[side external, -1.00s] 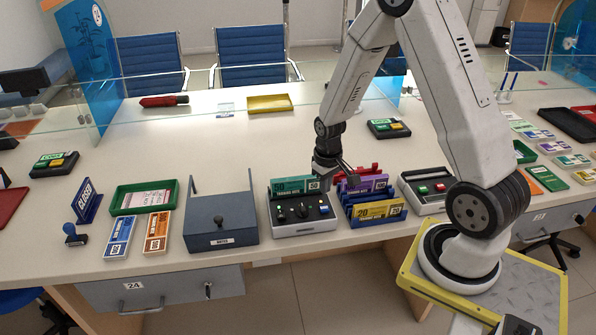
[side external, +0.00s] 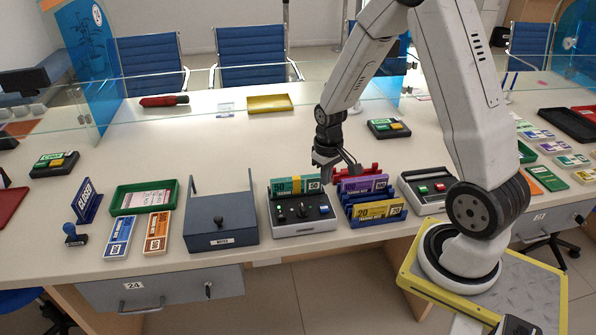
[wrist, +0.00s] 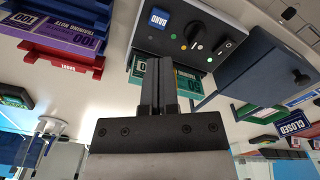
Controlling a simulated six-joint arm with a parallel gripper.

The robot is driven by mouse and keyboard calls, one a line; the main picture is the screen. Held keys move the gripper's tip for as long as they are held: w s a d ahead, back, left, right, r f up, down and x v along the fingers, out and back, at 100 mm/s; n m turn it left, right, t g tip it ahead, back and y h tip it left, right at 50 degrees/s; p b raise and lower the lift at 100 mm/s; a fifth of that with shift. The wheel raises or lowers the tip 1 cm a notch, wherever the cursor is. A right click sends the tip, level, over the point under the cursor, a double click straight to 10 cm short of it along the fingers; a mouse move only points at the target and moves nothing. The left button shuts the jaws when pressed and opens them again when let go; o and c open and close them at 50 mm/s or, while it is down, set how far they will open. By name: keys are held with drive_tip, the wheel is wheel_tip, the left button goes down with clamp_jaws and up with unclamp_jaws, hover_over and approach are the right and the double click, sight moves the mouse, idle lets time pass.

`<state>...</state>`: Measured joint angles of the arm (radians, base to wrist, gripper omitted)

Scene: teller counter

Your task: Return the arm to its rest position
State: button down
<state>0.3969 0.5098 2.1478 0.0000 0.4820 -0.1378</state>
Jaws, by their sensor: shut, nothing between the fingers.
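My gripper (side external: 338,166) hangs above the counter just behind the grey console with knobs (side external: 303,224) and the green note bundle (side external: 296,186) standing in it. In the wrist view my gripper's two dark fingers (wrist: 158,88) are together with nothing between them. The green note bundle (wrist: 190,84) shows just beyond the fingers, below the console (wrist: 188,36).
A grey box (side external: 220,222) stands to the left of the console. A green tray (side external: 144,197) lies farther left. The counter behind is mostly clear.

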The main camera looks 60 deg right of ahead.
drive_tip(key=s+a+r+n+t, duration=0.1)
drive_tip(key=s+a+r, duration=0.1)
drive_tip(key=a+r, duration=0.2)
drive_tip(key=s+a+r+n+t, duration=0.1)
drive_tip(key=s+a+r+n, duration=0.1)
drive_tip(key=a, duration=0.8)
drive_tip(key=shift+s+r+t, duration=0.3)
drive_tip(key=shift+s+r, duration=0.5)
drive_tip(key=shift+r, duration=0.1)
drive_tip(key=c, duration=1.3)
unclamp_jaws()
